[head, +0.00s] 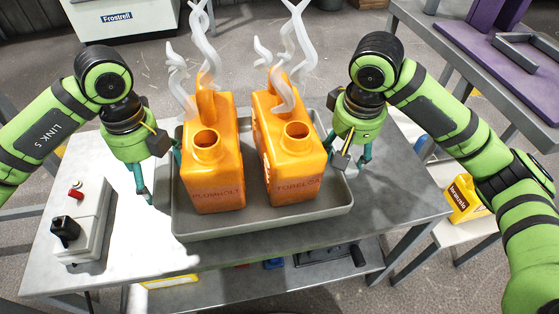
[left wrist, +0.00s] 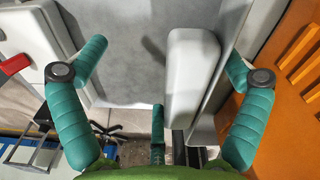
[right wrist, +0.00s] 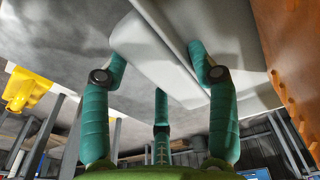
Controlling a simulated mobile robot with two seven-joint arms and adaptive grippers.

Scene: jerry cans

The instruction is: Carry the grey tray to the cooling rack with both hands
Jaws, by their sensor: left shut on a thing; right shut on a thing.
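The grey tray (head: 262,226) is on the grey table in the middle of the head view; I cannot tell whether it rests there or is slightly raised. Two orange jerry cans (head: 213,175) (head: 292,170) stand upright in it, with pale wisps rising. My left gripper (head: 162,178) is at the tray's left side, shut on it; its fingers straddle the tray's grip (left wrist: 190,75) in the left wrist view. My right gripper (head: 354,166) is shut on the right side, with fingers on both sides of the grip (right wrist: 160,60). I cannot tell which thing is the cooling rack.
A switch box (head: 80,222) with a black knob and red button stands on the table's left. A second table at the right holds a purple piece (head: 497,62) and a grey frame (head: 525,52). A yellow container (head: 466,200) stands low at the right. A Frostrell unit (head: 120,22) is behind.

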